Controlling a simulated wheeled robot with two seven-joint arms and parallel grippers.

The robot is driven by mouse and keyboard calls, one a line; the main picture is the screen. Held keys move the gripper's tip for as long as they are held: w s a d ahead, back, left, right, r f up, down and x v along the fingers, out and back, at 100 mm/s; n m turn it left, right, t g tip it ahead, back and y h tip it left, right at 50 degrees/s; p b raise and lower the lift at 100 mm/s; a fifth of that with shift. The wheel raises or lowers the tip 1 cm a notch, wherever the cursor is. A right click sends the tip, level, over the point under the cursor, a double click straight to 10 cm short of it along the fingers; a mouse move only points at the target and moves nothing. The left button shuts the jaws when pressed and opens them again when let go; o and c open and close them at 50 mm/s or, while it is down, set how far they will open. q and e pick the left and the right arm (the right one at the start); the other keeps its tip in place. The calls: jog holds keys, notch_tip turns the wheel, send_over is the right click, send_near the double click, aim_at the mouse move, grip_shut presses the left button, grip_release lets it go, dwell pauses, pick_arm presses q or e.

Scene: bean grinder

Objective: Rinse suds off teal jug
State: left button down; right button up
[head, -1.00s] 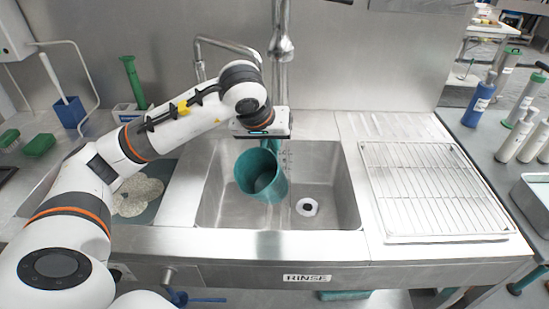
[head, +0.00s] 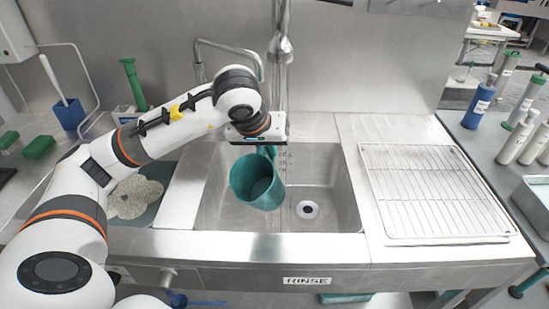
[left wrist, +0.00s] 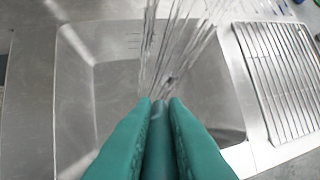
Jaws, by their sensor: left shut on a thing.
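The teal jug (head: 257,181) hangs inside the rinse sink (head: 335,190), over the left part of the basin, tilted with its open mouth toward the head camera. My left gripper (head: 267,149) is at the jug's far side, shut on its handle. In the left wrist view the teal handle (left wrist: 159,150) lies between the teal fingers, and the jug's body cannot be made out. Thin water streams (left wrist: 172,45) fall into the basin in that view. In the head view they pass just right of the jug. I cannot make out suds on the jug.
The tall faucet (head: 281,45) stands behind the sink, with a bent pipe (head: 230,48) to its left. The drain (head: 308,209) is open at the basin's right. A wire rack (head: 435,190) covers the right counter.

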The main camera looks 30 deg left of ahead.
aim_at(255, 154)
dwell(0.5)
pick_arm(q)
jog(key=shift+s+d+r+p, duration=0.15)
jog(key=shift+s+r+p, duration=0.25)
jog(key=shift+s+r, duration=0.75)
jog(key=shift+s+d+r+p, duration=0.1)
jog(key=shift+s+r+p, duration=0.25)
jog(key=shift+s+r, duration=0.8)
jog(key=shift+s+f, duration=0.15)
jog(key=shift+f, duration=0.15)
